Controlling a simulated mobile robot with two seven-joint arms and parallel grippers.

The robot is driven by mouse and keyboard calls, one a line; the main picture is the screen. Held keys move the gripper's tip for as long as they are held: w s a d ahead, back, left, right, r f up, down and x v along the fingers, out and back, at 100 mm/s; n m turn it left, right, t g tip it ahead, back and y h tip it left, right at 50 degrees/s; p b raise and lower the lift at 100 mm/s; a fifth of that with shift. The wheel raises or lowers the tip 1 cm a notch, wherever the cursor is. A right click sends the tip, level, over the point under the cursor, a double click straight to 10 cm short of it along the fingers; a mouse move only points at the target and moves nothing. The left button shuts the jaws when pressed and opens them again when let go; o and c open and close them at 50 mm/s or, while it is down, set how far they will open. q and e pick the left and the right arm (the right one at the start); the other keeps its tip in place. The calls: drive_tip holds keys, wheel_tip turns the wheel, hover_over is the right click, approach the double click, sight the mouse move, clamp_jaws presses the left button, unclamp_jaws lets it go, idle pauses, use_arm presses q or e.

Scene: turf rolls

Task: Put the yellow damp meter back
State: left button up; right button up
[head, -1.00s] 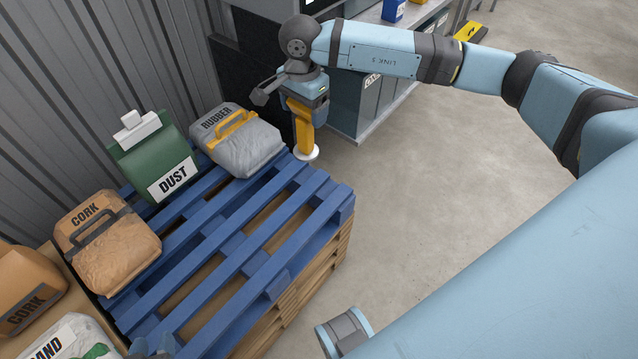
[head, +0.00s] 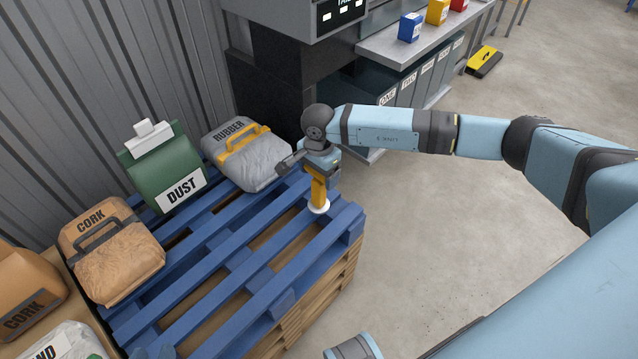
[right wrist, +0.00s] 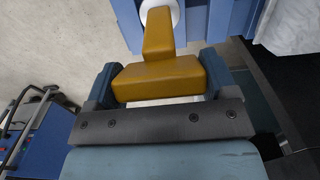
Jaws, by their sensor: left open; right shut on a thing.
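The yellow damp meter (head: 318,188) is in my right gripper (head: 322,165), its white round end (head: 318,206) pointing down. In the head view it overlaps the far right corner of the blue pallet (head: 275,300); I cannot tell whether it touches. In the right wrist view my right gripper (right wrist: 159,80) is shut on the meter's wide yellow body (right wrist: 158,76), with one finger on each side. The white end (right wrist: 160,12) shows at the top against blue pallet boards. My left gripper (head: 155,352) is open, only partly showing at the bottom edge.
On the pallet stand a grey RUBBER bag (head: 248,160), a green DUST bag (head: 165,172) and a brown CORK bag (head: 112,255). Behind is a bench (head: 385,45) with coloured boxes. A yellow and black object (head: 484,61) lies on the floor. The floor right of the pallet is clear.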

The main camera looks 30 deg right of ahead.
sight(319, 181)
wheel_tip(319, 181, down, 4)
drive_tip(key=shift+r+b, duration=0.1)
drive_tip(key=shift+b, duration=0.25)
use_arm(q)
drive_tip(key=shift+r, duration=0.15)
use_arm(e)
drive_tip(key=o, duration=1.5)
drive_tip(key=shift+c, duration=0.2)
